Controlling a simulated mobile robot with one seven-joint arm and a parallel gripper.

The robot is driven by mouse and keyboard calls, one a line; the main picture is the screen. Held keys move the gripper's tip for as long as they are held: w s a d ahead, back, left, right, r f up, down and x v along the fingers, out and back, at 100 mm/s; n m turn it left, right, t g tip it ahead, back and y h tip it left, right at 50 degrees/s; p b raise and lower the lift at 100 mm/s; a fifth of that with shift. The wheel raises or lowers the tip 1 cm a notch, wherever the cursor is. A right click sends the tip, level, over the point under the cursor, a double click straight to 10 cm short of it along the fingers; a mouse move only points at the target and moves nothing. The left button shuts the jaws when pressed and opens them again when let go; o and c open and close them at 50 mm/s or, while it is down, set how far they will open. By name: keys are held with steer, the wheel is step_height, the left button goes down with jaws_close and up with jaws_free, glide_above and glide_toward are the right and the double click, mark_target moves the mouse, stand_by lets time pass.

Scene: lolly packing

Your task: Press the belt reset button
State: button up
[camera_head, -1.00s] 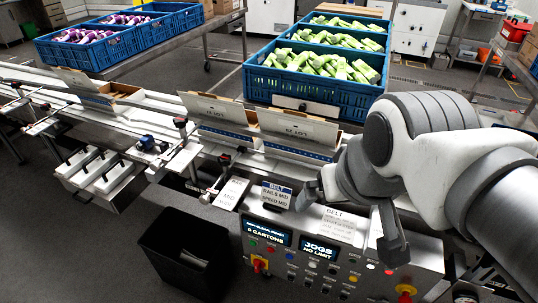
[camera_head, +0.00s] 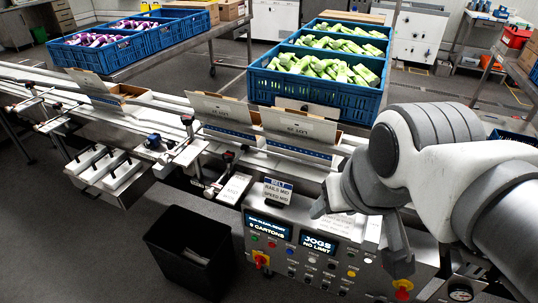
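The control panel (camera_head: 283,262) stands at the front of the belt line, with a "6 cartons" display (camera_head: 268,225) and a "JOGS NO LIMIT" display (camera_head: 318,244). Below them are small coloured buttons, including a red one (camera_head: 272,245), a blue one (camera_head: 290,250) and a yellow one (camera_head: 351,273). Their labels are too small to read, so I cannot tell which is the belt reset button. My gripper (camera_head: 358,239) is open and empty, its fingers spread in front of the panel's upper right part. It hides part of the panel and a label sheet. I cannot tell whether it touches the panel.
A red emergency knob (camera_head: 402,291) and a red-and-yellow switch (camera_head: 261,260) stick out of the panel. Open cartons (camera_head: 300,125) stand on the belt above. Blue crates (camera_head: 315,91) hold green and purple lollies behind. A black bin (camera_head: 188,250) stands on the floor at left.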

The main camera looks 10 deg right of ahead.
jaws_close()
stand_by(1.3)
